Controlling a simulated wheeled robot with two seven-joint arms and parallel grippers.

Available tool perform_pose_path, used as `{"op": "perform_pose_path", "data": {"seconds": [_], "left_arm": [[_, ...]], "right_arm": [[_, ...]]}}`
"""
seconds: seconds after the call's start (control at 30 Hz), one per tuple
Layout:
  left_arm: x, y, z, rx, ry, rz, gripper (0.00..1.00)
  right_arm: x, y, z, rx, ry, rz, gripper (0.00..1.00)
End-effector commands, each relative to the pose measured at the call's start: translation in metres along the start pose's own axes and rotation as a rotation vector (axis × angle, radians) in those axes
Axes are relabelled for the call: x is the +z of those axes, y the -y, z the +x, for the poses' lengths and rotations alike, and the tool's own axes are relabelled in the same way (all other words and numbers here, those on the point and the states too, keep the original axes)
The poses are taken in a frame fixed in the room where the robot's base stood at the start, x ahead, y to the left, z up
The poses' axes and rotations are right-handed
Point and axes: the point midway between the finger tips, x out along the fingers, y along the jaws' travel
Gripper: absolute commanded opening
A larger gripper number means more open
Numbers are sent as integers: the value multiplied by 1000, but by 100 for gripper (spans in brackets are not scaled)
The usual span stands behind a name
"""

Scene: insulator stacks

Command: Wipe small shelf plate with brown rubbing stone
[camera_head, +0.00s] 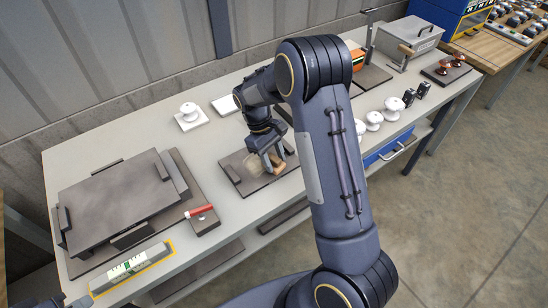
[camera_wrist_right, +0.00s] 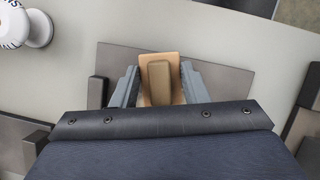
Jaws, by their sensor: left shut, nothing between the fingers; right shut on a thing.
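The small shelf plate (camera_head: 262,183) is a dark flat plate on the bench with a pale smudged patch on it. My right gripper (camera_head: 272,160) is shut on the brown rubbing stone (camera_head: 279,168) at the plate's right part. In the right wrist view the stone (camera_wrist_right: 159,82) is a tan block with a browner raised middle, between both fingers, over the plate (camera_wrist_right: 226,84). I cannot tell whether the stone touches the plate. My left gripper (camera_head: 78,301) shows only partly at the bottom left corner, shut and away from the plate.
A large dark plate stack (camera_head: 118,200) fills the bench's left, with a red-handled tool (camera_head: 199,211) beside it. A grey metal box (camera_head: 408,40) stands farther right.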

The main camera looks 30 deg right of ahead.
Motion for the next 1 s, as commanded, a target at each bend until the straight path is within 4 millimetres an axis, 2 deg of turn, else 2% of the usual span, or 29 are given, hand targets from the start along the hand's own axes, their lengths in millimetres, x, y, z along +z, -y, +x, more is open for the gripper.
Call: {"op": "perform_pose_path", "data": {"seconds": [1.0], "left_arm": [[6, 5, 11, 0, 0, 0, 0]], "right_arm": [[-8, 0, 18, 0, 0, 0, 22]]}}
